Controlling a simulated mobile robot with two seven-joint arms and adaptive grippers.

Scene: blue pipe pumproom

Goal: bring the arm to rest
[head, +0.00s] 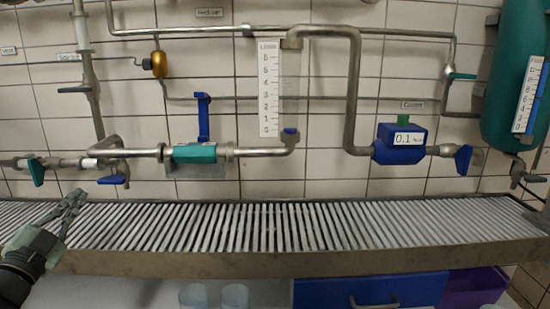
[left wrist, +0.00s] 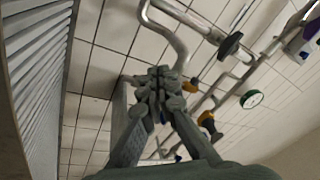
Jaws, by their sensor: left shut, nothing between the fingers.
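My left gripper (head: 74,199) is at the lower left of the head view, in front of the left part of the slatted metal grate. Its fingers point up and to the right, below the pipes. In the left wrist view its fingertips (left wrist: 158,85) meet, with nothing between them. The gripper is shut and empty, and appears apart from the pipes and valves. My right gripper is in neither view.
The grate (head: 290,228) runs along the tiled wall with nothing lying on it. Above it are a teal-and-blue valve (head: 195,153), a blue meter (head: 398,145) and a green tank (head: 515,75). A blue drawer (head: 370,290) and purple bin (head: 473,288) are below.

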